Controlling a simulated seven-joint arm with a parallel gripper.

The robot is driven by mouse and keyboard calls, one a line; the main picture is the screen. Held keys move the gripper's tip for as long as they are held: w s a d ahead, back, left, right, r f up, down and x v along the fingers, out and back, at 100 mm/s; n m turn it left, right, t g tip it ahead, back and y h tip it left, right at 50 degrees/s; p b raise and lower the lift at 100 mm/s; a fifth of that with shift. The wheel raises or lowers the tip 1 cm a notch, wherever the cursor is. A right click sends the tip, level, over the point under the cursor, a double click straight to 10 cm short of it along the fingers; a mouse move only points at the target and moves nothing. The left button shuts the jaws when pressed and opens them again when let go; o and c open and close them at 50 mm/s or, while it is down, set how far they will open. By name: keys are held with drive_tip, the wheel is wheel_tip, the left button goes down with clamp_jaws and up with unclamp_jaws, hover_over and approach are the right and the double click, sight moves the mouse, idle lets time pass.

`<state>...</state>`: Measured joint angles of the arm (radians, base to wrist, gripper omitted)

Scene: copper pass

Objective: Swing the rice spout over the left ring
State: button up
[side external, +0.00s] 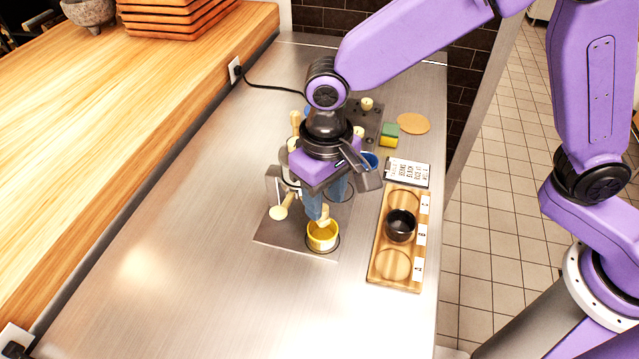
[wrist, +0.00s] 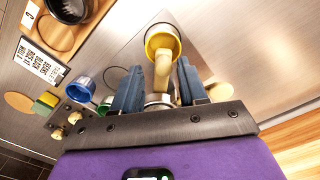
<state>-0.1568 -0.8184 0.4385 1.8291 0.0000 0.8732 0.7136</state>
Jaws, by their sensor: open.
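The cream rice spout (wrist: 163,72) reaches out over a yellow cup (side external: 321,236), and its end (side external: 323,216) shows just above the cup in the side view. The yellow cup (wrist: 162,40) stands upright within a dark ring (side external: 337,248) on the metal plate (side external: 275,232). A second, empty dark ring (wrist: 112,76) lies to the left in the wrist view. My gripper (wrist: 160,64) points down with its blue fingers apart, one on each side of the spout. I cannot tell whether either finger touches it. My gripper (side external: 328,205) hides much of the spout's mount in the side view.
A wooden tray (side external: 383,277) with a black bowl (side external: 400,225) stands to the right. A lettered card (side external: 408,172), a sponge (side external: 390,134) and a blue cup (side external: 371,161) are behind. A cream knob (side external: 279,212) sits left. The front steel counter (side external: 200,300) is clear.

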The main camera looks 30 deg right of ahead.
drive_tip(key=shift+r, duration=2.2)
drive_tip(key=shift+d+r, duration=0.1)
drive_tip(key=shift+d, duration=0.15)
drive_tip(key=s+d+n, duration=0.4)
drive_tip(key=s+d, duration=0.5)
drive_tip(key=d, duration=0.4)
drive_tip(key=s+d+n, duration=0.5)
drive_tip(key=s+d, duration=0.3)
drive_tip(key=d, duration=0.6)
drive_tip(key=shift+s+r+n, duration=0.15)
drive_tip(key=shift+s+n, duration=0.15)
drive_tip(key=shift+s, duration=0.05)
